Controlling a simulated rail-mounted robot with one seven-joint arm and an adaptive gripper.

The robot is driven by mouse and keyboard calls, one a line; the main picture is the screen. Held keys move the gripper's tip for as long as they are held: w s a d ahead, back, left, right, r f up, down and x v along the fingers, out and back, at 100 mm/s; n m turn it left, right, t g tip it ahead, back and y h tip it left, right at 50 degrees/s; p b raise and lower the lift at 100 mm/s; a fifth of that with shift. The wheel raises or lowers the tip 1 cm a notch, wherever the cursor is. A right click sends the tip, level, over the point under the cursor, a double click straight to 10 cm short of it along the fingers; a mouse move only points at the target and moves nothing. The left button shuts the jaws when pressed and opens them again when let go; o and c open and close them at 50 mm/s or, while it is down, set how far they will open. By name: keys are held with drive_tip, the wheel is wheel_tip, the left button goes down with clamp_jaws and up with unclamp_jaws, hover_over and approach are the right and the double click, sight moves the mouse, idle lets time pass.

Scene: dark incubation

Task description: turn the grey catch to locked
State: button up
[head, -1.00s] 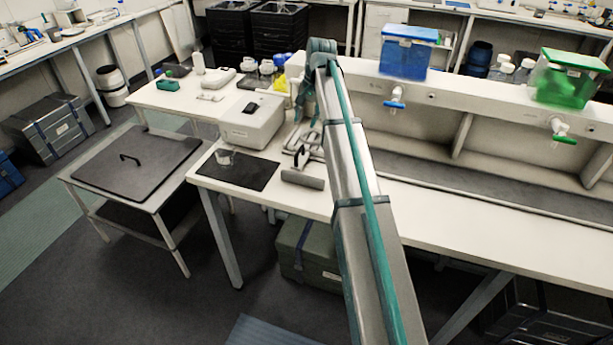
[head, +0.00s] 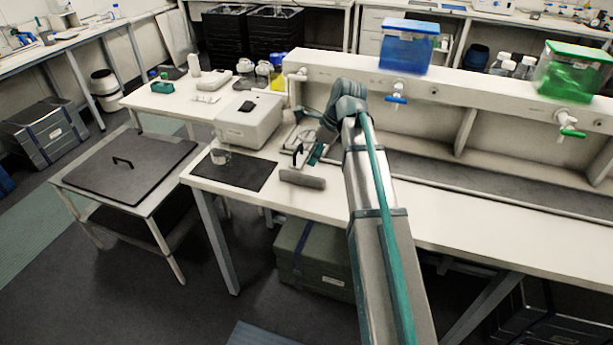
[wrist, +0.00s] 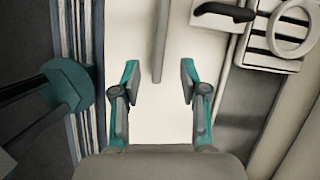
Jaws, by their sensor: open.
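I cannot make out the grey catch for sure in either view. My gripper (wrist: 159,85) is open and empty in the wrist view, its two fingers apart over a pale surface. A narrow grey bar (wrist: 160,40) runs down from the top edge to just ahead of the gap between the fingertips. In the head view my gripper (head: 315,153) is partly hidden by my arm, over the bench by a rack with a black handle (head: 298,152). A grey block (head: 302,179) lies at the bench's front edge.
The black handle (wrist: 224,12) and a white ring (wrist: 292,30) lie upper right in the wrist view. A white box (head: 248,122) and a black mat (head: 235,171) with a clear beaker (head: 221,156) stand left. Blue (head: 406,48) and green (head: 570,75) tanks stand on the shelf.

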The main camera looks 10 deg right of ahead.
sight(302, 174)
drive_tip(key=shift+w+m, duration=0.1)
drive_tip(key=shift+m, duration=0.7)
drive_tip(key=shift+a+f, duration=0.1)
drive_tip(key=shift+f, duration=0.05)
drive_tip(key=p+x, duration=0.2)
drive_tip(key=x, duration=0.8)
drive_tip(key=shift+w+a+f, duration=0.1)
drive_tip(key=shift+f, duration=0.15)
clamp_jaws()
